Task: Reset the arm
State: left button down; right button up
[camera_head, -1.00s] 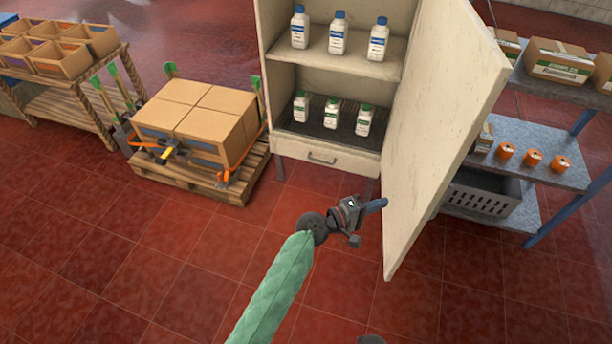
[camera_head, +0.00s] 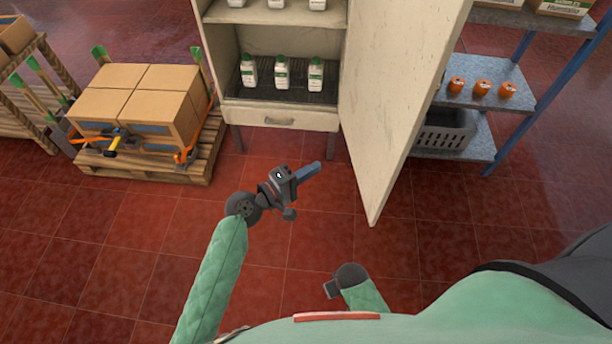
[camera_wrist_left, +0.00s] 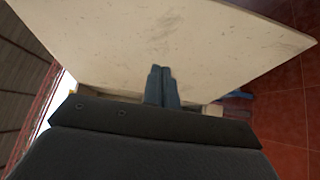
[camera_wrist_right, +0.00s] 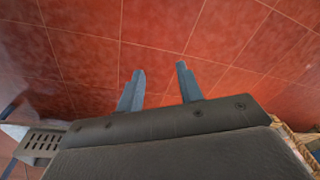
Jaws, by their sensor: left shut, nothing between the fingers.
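My left gripper (camera_head: 312,170) is in front of the open cabinet (camera_head: 228,60), over the floor and to the left of the open door's lower edge. Its fingers are together with nothing between them, as the left wrist view (camera_wrist_left: 162,86) also shows. The pale cabinet door (camera_head: 400,100) stands swung open and fills much of the left wrist view, beyond the fingers. My right gripper (camera_wrist_right: 158,82) shows in the right wrist view with its fingers apart and empty, over red floor tiles. In the head view only part of my right arm shows low down; its fingers are not visible there.
White bottles with green caps (camera_head: 282,73) stand on the cabinet's lower shelf. A pallet (camera_head: 150,162) with cardboard boxes (camera_head: 140,105) is at left. A blue-framed rack (camera_head: 545,90) with orange rolls (camera_head: 482,88) and a grey crate (camera_head: 445,130) is at right. The floor in front is clear.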

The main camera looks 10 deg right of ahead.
jog(key=shift+w+r, duration=0.2)
jog(key=shift+r, duration=0.95)
